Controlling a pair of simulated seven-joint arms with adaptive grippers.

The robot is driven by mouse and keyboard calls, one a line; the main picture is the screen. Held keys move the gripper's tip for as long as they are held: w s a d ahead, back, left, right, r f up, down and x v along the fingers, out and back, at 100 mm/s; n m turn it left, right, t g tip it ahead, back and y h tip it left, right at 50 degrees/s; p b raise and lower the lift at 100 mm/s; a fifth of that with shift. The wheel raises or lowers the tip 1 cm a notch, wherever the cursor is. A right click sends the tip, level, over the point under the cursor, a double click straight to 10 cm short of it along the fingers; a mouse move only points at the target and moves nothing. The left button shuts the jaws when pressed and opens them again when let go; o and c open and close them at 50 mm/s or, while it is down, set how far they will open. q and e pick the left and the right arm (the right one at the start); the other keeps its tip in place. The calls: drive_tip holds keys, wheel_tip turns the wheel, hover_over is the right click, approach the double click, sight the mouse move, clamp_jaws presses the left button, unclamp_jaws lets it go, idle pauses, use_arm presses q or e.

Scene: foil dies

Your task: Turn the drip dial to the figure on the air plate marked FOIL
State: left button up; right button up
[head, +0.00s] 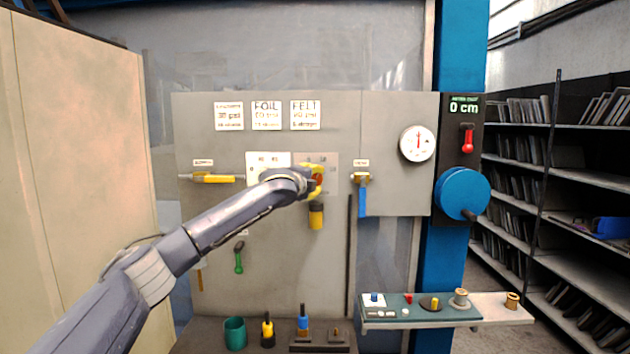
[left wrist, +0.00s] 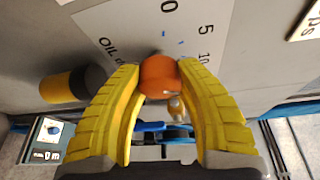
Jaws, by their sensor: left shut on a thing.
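The drip dial is an orange knob (left wrist: 158,76) on a light plate (left wrist: 110,40) lettered OIL, with figures such as 0, 5 and 10. In the head view the knob (head: 319,180) is largely covered by my left gripper (head: 315,182). The yellow fingers of my left gripper (left wrist: 162,80) are shut around the knob, one on each side. The knob's pointer does not show clearly. The air plate marked FOIL (head: 266,115) hangs on the grey panel, between two similar plates; its small lines are too blurred to read surely. My right gripper is not in view.
A yellow-and-black cylinder (head: 316,215) sits just below the dial. A blue-handled valve (head: 362,195) and a round gauge (head: 418,143) are to the right, a yellow lever (head: 212,179) to the left. A shelf (head: 490,307) with small parts stands low right.

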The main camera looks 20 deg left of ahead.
use_arm(q)
drive_tip(key=shift+d, duration=0.1)
idle(0.3)
drive_tip(key=o, duration=1.3)
drive_tip(key=shift+c, duration=0.2)
drive_tip(key=s+a, duration=0.1)
drive_tip(key=s, duration=1)
drive_tip(key=shift+s+a+r, duration=0.3)
drive_tip(key=shift+s+r, duration=0.1)
drive_tip(key=shift+r, duration=0.05)
